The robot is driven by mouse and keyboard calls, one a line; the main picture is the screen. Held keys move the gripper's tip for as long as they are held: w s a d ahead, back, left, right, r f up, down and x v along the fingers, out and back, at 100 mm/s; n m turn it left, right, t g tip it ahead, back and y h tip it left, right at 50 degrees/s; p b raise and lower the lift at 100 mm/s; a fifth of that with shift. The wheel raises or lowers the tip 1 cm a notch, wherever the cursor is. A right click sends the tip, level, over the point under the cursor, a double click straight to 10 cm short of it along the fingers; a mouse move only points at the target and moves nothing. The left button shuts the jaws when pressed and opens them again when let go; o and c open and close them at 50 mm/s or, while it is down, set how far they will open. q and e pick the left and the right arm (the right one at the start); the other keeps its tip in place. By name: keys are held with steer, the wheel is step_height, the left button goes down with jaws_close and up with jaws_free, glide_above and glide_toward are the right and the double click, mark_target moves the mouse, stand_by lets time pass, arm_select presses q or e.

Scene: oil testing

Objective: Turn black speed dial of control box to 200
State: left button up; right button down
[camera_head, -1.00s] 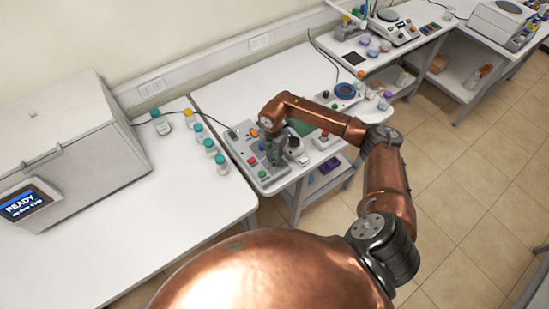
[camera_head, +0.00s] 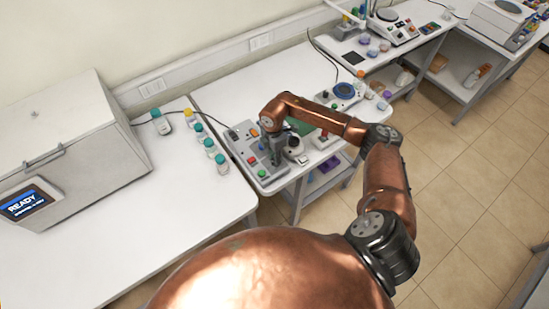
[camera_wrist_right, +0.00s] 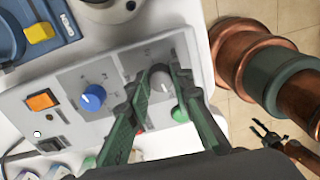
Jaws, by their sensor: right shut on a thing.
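The control box (camera_head: 236,142) is a grey panel near the front left of the middle table. In the right wrist view its face (camera_wrist_right: 65,78) carries a blue dial (camera_wrist_right: 92,98), an orange switch (camera_wrist_right: 42,100) and a green button (camera_wrist_right: 180,113). My right gripper (camera_head: 274,160) reaches down over the box. In the right wrist view its two green fingers (camera_wrist_right: 159,76) stand either side of a dark grey dial (camera_wrist_right: 160,84) and are shut on it. The dial's pointer and number cannot be read.
Several teal-capped bottles (camera_head: 209,144) stand left of the box. A large grey machine (camera_head: 60,130) with a READY screen (camera_head: 24,203) is at the far left. A device with a blue round top (camera_head: 344,90) stands beyond the box. The left table's front (camera_head: 150,235) is clear.

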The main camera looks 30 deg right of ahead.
steer(key=c, duration=1.7)
jaws_free()
steer(key=r, duration=1.2)
steer(key=shift+w, duration=0.2)
